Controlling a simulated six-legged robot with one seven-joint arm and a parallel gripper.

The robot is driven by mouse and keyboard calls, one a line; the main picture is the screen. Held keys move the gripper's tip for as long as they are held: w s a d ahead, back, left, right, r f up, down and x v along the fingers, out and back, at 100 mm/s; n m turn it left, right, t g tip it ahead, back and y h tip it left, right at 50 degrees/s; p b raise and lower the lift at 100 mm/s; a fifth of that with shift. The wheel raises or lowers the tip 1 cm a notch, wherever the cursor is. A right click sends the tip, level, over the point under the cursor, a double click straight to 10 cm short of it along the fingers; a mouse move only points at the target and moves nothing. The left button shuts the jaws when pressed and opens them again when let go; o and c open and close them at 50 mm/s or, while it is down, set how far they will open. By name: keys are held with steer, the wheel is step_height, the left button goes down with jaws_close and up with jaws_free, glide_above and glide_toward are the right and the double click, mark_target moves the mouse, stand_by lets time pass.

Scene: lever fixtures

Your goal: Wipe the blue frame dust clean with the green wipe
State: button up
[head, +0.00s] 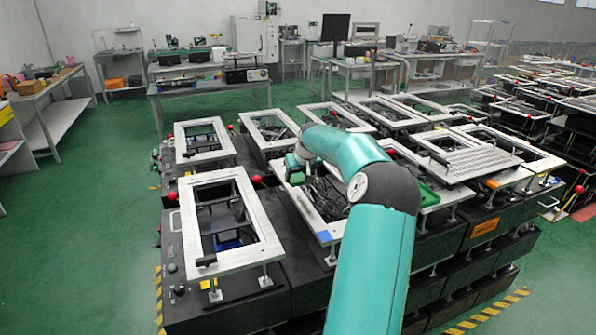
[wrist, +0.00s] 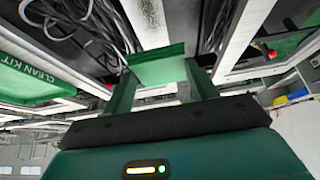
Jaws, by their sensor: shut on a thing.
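My gripper (wrist: 160,82) is shut on a flat green wipe (wrist: 156,66), which spans the space between the two fingers in the wrist view. In the head view my gripper (head: 294,170) is over the far left part of the middle frame fixture; the wipe cannot be made out there. A small blue patch (head: 325,237) lies on the near left corner of that fixture's pale frame, the only blue mark I see on a frame top. The gripper is well apart from it, toward the back.
A green tray (head: 428,197) stands right of my arm; its wall reads "CLEAN KIT" in the wrist view (wrist: 38,78). Other raised frames (head: 262,215) with red-knobbed levers surround the spot. An orange patch (head: 491,183) marks a frame at right. Cables fill the middle frame's opening.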

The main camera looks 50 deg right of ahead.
steer(key=shift+s+r+t+h, duration=0.1)
steer(key=shift+s+t+h, duration=0.05)
steer(key=shift+t+h, duration=0.2)
steer(key=shift+t, duration=0.35)
steer(key=shift+r, duration=0.1)
